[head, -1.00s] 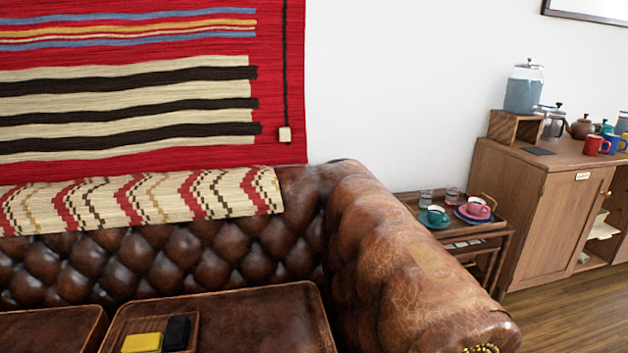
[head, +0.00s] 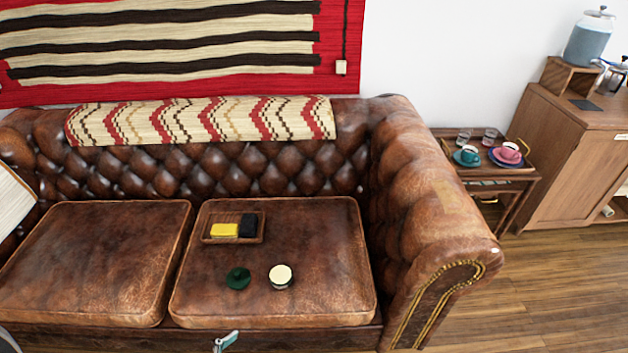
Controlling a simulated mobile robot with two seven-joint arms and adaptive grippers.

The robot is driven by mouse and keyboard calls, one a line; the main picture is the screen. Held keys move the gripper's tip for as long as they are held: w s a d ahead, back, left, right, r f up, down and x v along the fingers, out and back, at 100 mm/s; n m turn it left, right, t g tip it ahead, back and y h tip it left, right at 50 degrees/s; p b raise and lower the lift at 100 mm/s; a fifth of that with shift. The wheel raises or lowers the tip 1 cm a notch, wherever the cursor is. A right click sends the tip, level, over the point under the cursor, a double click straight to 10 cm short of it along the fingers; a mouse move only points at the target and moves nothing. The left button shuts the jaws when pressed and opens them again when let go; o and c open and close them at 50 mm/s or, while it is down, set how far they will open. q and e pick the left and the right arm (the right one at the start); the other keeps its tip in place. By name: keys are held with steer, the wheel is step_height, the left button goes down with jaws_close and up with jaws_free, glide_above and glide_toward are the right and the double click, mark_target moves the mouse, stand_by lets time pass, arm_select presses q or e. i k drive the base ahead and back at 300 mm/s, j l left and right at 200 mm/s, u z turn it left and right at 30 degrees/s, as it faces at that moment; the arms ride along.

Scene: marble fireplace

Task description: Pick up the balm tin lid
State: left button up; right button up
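A dark green round piece (head: 238,278), which looks like the balm tin lid, lies on the right seat cushion of the brown leather sofa. A small knob or raised mark shows at its middle.
A wooden tray (head: 206,240) with a yellow block (head: 224,230) and a black block (head: 247,226) sits behind the lid. The left cushion (head: 95,260) is clear.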

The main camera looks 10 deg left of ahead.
mark_target(238, 277)
steer(key=u, duration=1.05)
